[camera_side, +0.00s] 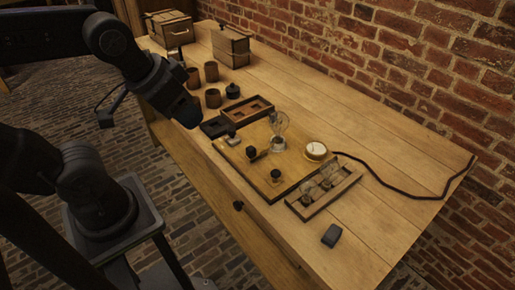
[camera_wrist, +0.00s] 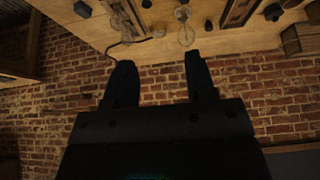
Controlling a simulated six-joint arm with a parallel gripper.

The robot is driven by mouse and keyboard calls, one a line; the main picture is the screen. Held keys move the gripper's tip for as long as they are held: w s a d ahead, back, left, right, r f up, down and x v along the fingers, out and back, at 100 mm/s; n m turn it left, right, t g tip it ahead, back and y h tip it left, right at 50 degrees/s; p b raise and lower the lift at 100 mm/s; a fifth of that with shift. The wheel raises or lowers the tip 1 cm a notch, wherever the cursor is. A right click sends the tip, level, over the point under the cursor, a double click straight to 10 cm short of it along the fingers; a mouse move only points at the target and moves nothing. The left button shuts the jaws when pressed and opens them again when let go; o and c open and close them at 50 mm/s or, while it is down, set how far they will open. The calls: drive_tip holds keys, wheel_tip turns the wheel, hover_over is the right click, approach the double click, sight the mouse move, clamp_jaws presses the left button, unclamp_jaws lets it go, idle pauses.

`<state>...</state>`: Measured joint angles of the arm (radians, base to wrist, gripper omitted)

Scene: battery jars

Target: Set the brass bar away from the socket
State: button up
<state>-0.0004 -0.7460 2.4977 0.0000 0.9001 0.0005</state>
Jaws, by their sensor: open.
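My gripper (camera_side: 186,112) is open and empty, raised above the table's front left, left of the wooden board (camera_side: 287,184). Its two dark fingers stand apart in the wrist view (camera_wrist: 160,77). A clear glass bulb (camera_side: 281,122) stands upright on the board, with its base at the likely socket (camera_side: 277,143). The bulb also shows in the wrist view (camera_wrist: 185,30). A small brownish bar-like piece (camera_side: 260,156) lies beside a black knob (camera_side: 251,152) on the board. I cannot tell for sure whether it is the brass bar.
A round white-faced gauge (camera_side: 316,150) sits at the board's right. A wooden tray (camera_side: 338,196) holds glass jars; a small dark block (camera_side: 331,235) lies in front. A brown tray (camera_side: 262,101), cups (camera_side: 213,98) and wooden boxes (camera_side: 231,46) stand farther back. The table's right is mostly clear.

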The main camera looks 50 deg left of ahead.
drive_tip(key=g, duration=0.6)
hover_over(251, 148)
wheel_tip(251, 148, down, 12)
drive_tip(key=f, duration=0.1)
wheel_tip(251, 148, down, 12)
drive_tip(key=shift+f, duration=0.25)
drive_tip(key=shift+c, duration=0.2)
clamp_jaws()
